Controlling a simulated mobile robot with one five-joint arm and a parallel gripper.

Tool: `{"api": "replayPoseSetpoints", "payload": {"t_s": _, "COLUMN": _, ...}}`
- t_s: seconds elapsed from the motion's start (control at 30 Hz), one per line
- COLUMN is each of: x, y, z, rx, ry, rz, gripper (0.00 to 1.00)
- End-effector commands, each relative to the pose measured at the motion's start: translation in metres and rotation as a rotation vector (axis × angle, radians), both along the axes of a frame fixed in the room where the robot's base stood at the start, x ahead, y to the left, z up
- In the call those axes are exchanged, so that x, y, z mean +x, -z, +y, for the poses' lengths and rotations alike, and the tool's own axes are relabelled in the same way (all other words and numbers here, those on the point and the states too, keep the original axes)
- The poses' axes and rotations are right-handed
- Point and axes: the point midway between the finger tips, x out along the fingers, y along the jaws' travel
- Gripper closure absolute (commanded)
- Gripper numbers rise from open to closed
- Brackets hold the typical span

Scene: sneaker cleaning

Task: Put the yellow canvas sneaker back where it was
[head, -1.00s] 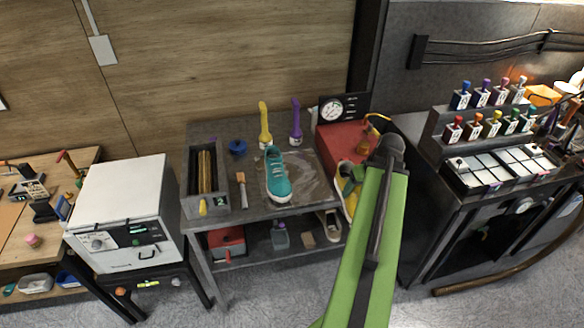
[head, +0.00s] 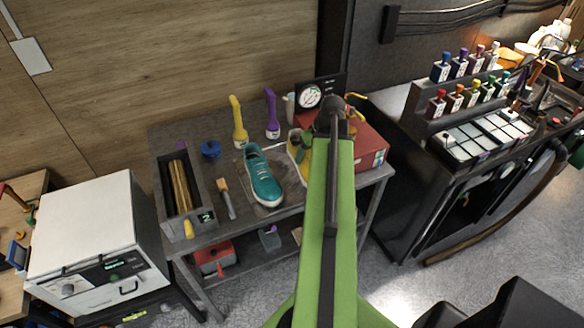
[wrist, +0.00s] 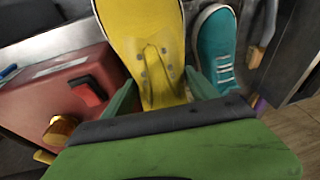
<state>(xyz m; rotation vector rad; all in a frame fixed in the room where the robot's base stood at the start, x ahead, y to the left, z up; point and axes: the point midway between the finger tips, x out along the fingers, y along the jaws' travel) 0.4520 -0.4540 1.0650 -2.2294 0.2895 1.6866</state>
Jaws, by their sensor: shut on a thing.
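The yellow canvas sneaker (wrist: 150,45) is between the green fingers of my gripper (wrist: 160,90), which is shut on it. In the head view only a strip of the sneaker (head: 294,148) shows left of my green arm; the rest is hidden, as is most of the gripper. It is over the right part of the grey workbench (head: 290,212), between a teal sneaker (head: 262,180) and a red box (head: 372,150). I cannot tell whether its sole touches the bench. The teal sneaker (wrist: 214,50) is right of it in the wrist view.
A brush (head: 226,198) and a dark tray (head: 165,190) lie left of the teal sneaker. Yellow (head: 238,125) and purple (head: 272,118) bottles and a gauge (head: 310,95) stand at the back. A white machine (head: 95,235) stands left, a dark bottle station (head: 440,130) right.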

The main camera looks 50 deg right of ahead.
Motion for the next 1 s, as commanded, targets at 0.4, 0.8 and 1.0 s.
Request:
{"api": "replayPoseSetpoints", "payload": {"t_s": 0.4, "x": 0.077, "y": 0.046, "z": -0.008, "rx": 0.001, "ry": -0.007, "rz": 0.000, "gripper": 0.92}}
{"api": "replayPoseSetpoints", "payload": {"t_s": 0.8, "x": 0.077, "y": 0.089, "z": -0.007, "rx": 0.001, "ry": -0.008, "rz": 0.000, "gripper": 0.92}}
{"api": "replayPoseSetpoints", "payload": {"t_s": 1.0, "x": 0.077, "y": 0.085, "z": -0.006, "rx": 0.001, "ry": -0.008, "rz": 0.000, "gripper": 1.00}}
